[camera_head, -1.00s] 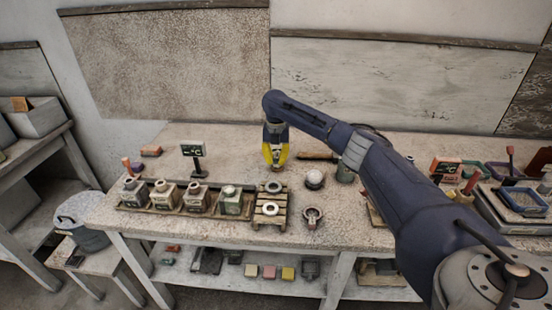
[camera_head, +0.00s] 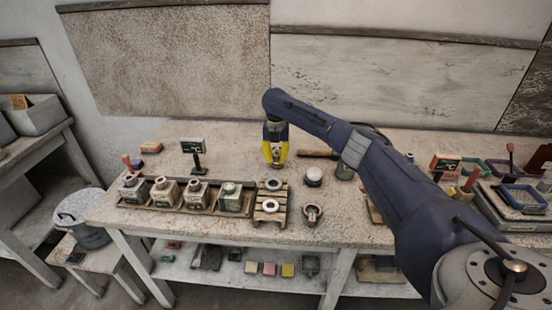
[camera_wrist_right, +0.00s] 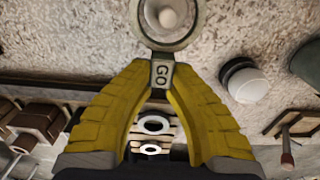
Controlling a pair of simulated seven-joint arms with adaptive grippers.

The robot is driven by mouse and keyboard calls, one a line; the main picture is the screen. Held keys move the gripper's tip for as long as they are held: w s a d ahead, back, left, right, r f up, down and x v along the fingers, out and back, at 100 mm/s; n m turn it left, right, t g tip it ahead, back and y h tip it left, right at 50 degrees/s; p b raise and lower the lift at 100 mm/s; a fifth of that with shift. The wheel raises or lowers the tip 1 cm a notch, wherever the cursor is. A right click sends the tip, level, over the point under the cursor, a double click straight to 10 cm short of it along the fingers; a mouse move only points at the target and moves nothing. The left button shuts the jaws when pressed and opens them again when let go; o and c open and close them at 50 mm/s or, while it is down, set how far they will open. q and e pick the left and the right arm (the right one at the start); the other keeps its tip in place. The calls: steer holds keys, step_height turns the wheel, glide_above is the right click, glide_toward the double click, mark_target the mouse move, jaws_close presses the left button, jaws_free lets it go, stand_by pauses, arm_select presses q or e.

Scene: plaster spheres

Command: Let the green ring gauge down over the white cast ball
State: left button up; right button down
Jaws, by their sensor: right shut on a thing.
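My right gripper (camera_head: 275,160) points down over the back middle of the table. In the right wrist view its yellow fingers (camera_wrist_right: 161,75) are shut on the tab, marked GO, of the grey-green ring gauge (camera_wrist_right: 144,32). The ring is cut off by the top edge there, and is not clear in the head view. A pale round thing (camera_wrist_right: 168,17) shows inside the ring's outline; I cannot tell whether the ring is around it or above it. Another white ball (camera_head: 313,174) stands on a dark base to the gripper's right, also in the wrist view (camera_wrist_right: 248,85). My left gripper is not in view.
A wooden pallet (camera_head: 269,219) with two pale rings stands in front of the gripper. A tray of several square pots (camera_head: 195,197) lies left of it. A small sign (camera_head: 193,147) stands at the back left.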

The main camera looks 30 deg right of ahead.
mark_target(276, 176)
steer(key=shift+f, duration=2.7)
stand_by(1.4)
steer(key=shift+r, duration=0.15)
steer(key=shift+r, duration=5.25)
steer(key=shift+r, duration=0.1)
